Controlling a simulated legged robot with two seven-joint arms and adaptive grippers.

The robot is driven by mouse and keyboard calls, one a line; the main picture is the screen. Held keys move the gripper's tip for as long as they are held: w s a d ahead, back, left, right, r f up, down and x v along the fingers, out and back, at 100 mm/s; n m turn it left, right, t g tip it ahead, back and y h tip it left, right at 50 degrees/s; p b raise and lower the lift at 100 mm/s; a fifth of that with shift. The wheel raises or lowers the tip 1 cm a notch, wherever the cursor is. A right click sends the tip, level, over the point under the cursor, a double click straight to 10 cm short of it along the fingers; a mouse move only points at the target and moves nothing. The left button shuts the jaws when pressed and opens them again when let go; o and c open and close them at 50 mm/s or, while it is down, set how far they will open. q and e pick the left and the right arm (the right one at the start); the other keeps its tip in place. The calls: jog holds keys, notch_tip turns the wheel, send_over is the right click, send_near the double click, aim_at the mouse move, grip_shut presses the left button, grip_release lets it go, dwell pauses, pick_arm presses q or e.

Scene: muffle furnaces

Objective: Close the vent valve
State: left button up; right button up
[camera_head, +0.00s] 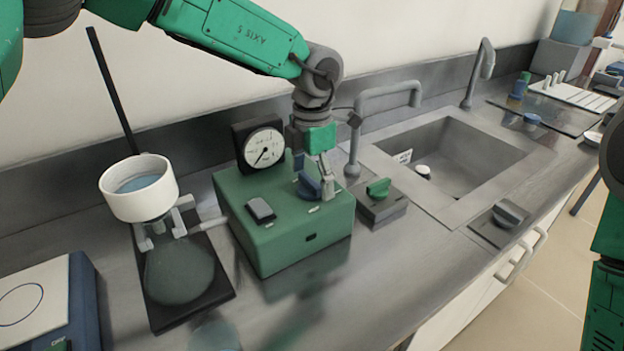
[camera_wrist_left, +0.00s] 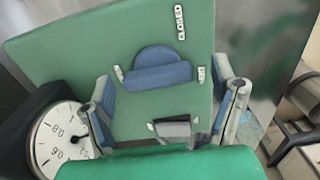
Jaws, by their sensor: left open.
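The green pump box (camera_head: 285,235) stands on the counter and carries a blue knob (camera_head: 307,187), which looks like the vent valve. In the left wrist view the blue knob (camera_wrist_left: 158,72) has its straight bar lying roughly sideways, between two small side labels. A "CLOSED" label (camera_wrist_left: 180,22) lies beyond it. My left gripper (camera_head: 313,178) is over the box at the knob. Its fingers (camera_wrist_left: 168,106) are apart, one on each side of the knob in the wrist view; I cannot tell whether they touch it. My right gripper is out of view.
A grey rocker switch (camera_head: 261,210) is on the box, and a dial gauge (camera_head: 263,147) stands behind it. A flask with a white funnel (camera_head: 140,188) is at left. A green-knobbed block (camera_head: 380,200) and a sink (camera_head: 450,160) with a tap are at right.

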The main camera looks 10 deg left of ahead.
pick_arm(q)
jog(key=shift+f, duration=0.3)
jog(key=shift+a, duration=0.4)
jog(key=c, duration=1.2)
jog(key=shift+o, duration=0.2)
